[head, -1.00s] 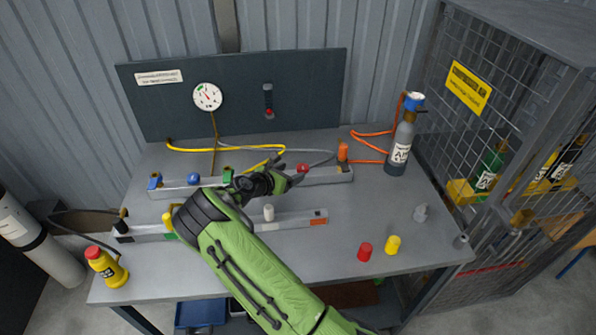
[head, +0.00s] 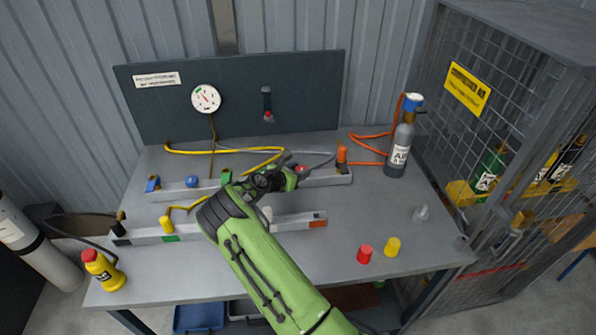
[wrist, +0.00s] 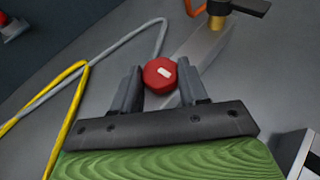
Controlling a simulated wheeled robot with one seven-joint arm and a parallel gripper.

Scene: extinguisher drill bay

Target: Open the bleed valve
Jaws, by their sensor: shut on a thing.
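The bleed valve appears to be the red knob (head: 302,168) on the rear metal rail, at the rail's right half. No label naming it can be read. In the wrist view the red knob (wrist: 155,82) has a small white mark on its face and sits between my two fingers. My gripper (head: 293,172) reaches the knob from the front left and is shut on it; it also shows in the wrist view (wrist: 160,80). In the head view the gripper hides part of the knob and of the rail.
A front rail (head: 290,222) lies under my arm. A gauge (head: 206,98) hangs on the back panel. An air cylinder (head: 401,147) stands right. Red (head: 364,254) and yellow (head: 392,247) caps stand front right.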

